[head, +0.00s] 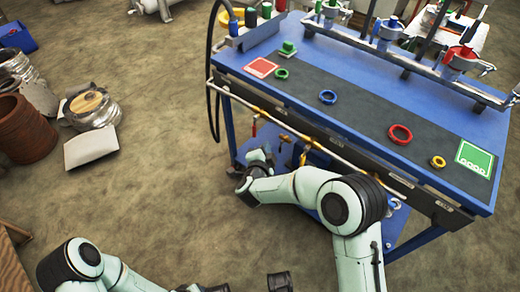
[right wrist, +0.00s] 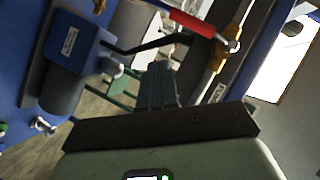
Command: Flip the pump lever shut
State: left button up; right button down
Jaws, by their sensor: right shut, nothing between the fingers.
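A lever with a red grip (right wrist: 192,22) shows at the top of the right wrist view, beside a brass valve and pipe (right wrist: 228,42). In the head view, a small red handle (head: 254,128) hangs under the bench's front edge; it appears to be the same lever. My right gripper (head: 266,153) is just below it at the bench front. In the right wrist view, my right gripper's fingers (right wrist: 160,75) are shut and empty, below and left of the red grip, with no visible contact. My left arm shows at the bottom left of the head view; its fingers are not visible.
A blue bench (head: 470,198) carries colored rings and valves. A blue box with a grey cylinder (right wrist: 68,85) is close left of the right fingers.

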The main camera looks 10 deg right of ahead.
pick_arm(q)
jog(key=w+r, duration=0.1)
jog(key=w+d+r+p, duration=0.1)
jog(key=r, duration=0.1)
jog(key=shift+w+t, duration=0.1)
jog(key=shift+t, duration=0.2)
pick_arm(e)
jog(key=s+a, duration=0.3)
jog(key=s, duration=0.5)
jog(key=shift+s, duration=0.3)
jog(key=shift+a, duration=0.1)
